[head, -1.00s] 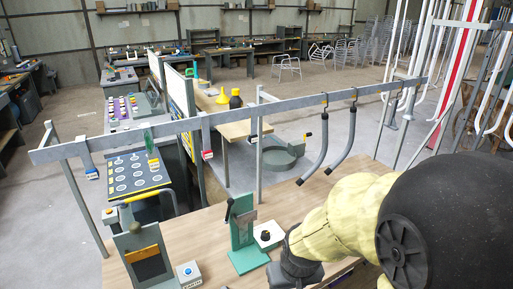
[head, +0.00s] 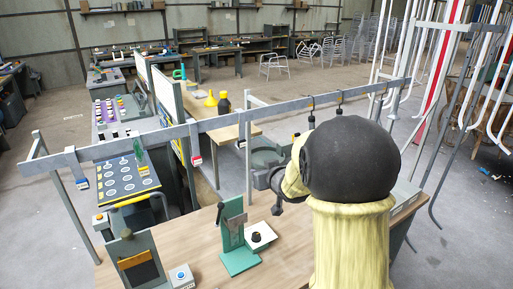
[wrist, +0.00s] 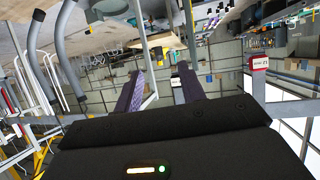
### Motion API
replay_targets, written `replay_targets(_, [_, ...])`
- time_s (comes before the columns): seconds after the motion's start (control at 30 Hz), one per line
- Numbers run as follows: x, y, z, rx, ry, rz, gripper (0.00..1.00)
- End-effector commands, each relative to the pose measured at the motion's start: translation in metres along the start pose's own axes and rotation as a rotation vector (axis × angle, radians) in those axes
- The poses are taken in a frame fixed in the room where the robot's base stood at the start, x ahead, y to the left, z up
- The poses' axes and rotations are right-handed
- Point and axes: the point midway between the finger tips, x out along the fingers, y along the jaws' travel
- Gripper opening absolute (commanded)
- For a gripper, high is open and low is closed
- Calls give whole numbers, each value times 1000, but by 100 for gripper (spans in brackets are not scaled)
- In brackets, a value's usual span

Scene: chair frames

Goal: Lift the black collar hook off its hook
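Two grey hooks with dark ends hang side by side on the metal rail (head: 225,118). In the head view the left hook (head: 311,111) and right hook (head: 340,99) show only their upper parts; my arm hides the rest. I cannot tell which has the black collar. In the wrist view, two curved grey tubes with black ends (wrist: 69,62) at the left look like these hooks. My gripper (wrist: 161,70) is open, its purple fingers apart, with no hook between them. The fingers are apart from the tubes. In the head view my gripper is mostly hidden behind my arm.
A wooden bench (head: 190,234) with a green stand (head: 235,235) and a small white box (head: 260,236) lies below the rail. White tubes (head: 493,95) hang at the right.

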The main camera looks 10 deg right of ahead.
Motion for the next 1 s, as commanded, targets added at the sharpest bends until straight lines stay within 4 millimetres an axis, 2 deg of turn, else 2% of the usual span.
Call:
replay_targets(0.03, [10, 3, -20, -10, 67, -37, 40])
replay_targets(0.1, [18, 2, -40, -21, 144, -93, 40])
replay_targets(0.23, [25, -2, -59, -34, 222, -164, 40])
replay_targets(0.67, [27, -6, -62, -36, 236, -182, 40])
replay_targets(0.87, [40, -9, -65, -38, 236, -184, 40])
replay_targets(1.0, [55, -13, -69, -38, 235, -186, 40])
